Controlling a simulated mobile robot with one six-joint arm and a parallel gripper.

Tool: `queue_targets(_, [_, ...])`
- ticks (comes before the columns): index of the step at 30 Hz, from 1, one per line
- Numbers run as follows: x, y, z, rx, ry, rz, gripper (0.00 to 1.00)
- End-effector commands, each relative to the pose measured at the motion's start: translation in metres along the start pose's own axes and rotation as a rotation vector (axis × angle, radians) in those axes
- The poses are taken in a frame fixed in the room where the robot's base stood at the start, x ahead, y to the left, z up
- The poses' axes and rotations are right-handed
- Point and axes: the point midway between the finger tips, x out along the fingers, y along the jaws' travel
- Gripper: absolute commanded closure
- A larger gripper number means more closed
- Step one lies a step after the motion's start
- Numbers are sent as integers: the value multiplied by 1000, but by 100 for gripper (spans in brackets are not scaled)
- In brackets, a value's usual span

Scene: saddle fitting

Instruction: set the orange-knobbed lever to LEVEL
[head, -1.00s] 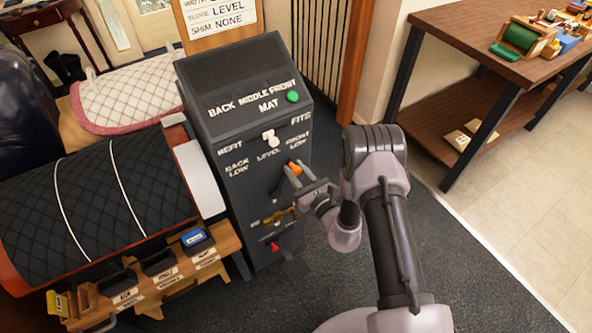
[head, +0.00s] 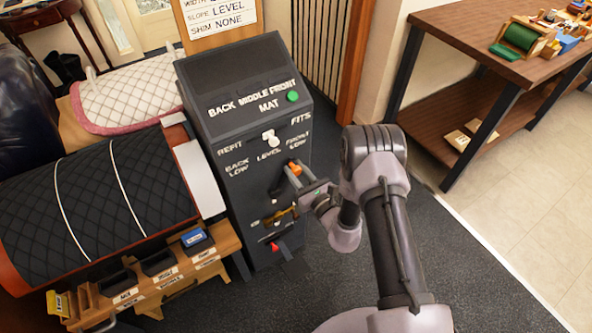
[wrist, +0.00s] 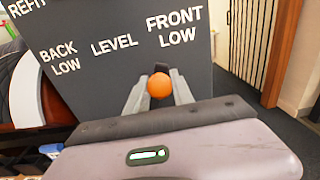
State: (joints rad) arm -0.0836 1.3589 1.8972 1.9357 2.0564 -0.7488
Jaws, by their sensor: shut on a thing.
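The orange knob (wrist: 160,85) of the lever sits between my two fingertips in the wrist view, just below the FRONT LOW label. My gripper (head: 293,170) is shut on the orange knob (head: 295,168) at the front of the dark cabinet (head: 240,200). The BACK LOW, LEVEL and FRONT LOW labels run left to right above it. The knob stands at the FRONT LOW side, right of LEVEL. The lever's shaft is mostly hidden by my fingers and hand.
A white knob (head: 268,135) sits above the LEVEL label, and a green button (head: 292,96) is on the sloped top. A red-tipped lever (head: 275,246) is low on the cabinet. A saddle form (head: 90,200) stands left; carpet is clear at right.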

Motion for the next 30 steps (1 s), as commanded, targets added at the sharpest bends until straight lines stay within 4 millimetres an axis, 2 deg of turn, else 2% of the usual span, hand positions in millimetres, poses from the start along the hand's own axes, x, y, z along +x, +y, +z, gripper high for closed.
queue_targets(4, [0,6,2,-34,1,2,100])
queue_targets(9, [0,38,12,-262,1,7,100])
queue_targets(13, [0,56,12,-397,0,5,100])
queue_targets(23, [0,59,13,-439,1,0,100])
queue_targets(24, [0,59,13,-438,1,0,68])
queue_targets(27, [0,59,13,-438,1,0,50])
queue_targets(30, [0,58,13,-437,1,0,50])
